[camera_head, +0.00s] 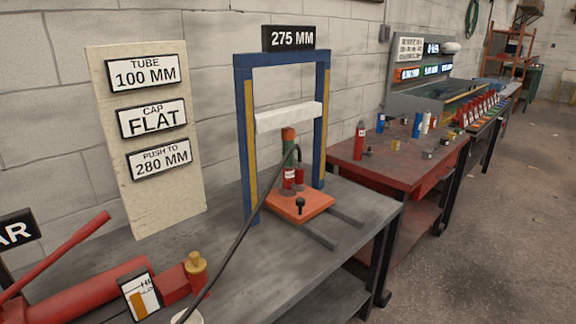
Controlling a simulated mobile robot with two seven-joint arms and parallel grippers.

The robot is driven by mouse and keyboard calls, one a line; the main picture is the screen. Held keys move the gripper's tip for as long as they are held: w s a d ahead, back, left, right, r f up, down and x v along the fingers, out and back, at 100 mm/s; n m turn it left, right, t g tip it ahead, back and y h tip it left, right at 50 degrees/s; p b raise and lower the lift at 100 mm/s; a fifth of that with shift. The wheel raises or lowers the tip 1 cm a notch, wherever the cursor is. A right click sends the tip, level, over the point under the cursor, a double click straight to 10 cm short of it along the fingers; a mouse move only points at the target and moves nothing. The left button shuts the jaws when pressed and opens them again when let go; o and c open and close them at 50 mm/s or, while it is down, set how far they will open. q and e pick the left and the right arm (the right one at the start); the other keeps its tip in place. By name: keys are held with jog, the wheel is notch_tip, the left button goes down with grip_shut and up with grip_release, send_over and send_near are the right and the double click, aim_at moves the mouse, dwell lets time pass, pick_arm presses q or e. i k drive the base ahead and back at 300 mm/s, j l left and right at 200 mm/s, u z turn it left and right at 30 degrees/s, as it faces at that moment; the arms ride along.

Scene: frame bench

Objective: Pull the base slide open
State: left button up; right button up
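The base slide looks to be the orange plate (298,205) with a black knob (300,206) near its front. It sits at the foot of a blue press frame (240,135). Two dark rails (318,236) reach forward from under the plate across the grey bench. A red cylinder with a green and orange top (289,160) stands on or just behind the plate, with a black hose at it. A white crossbar (288,117) spans the frame above. Neither of my grippers is in view.
A red hand pump (85,295) with a long lever and a gauge (140,295) fills the bench's front left. The black hose (243,225) crosses the bench. A sign board (150,200) stands behind. A red table (400,165) with bottles is at right. Floor is clear at far right.

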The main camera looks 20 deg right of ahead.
aim_at(297, 193)
jog(key=u, duration=0.45)
jog(key=l+u, duration=0.85)
jog(key=l, duration=0.65)
jog(key=k+l+u, duration=0.15)
jog(key=l, duration=0.65)
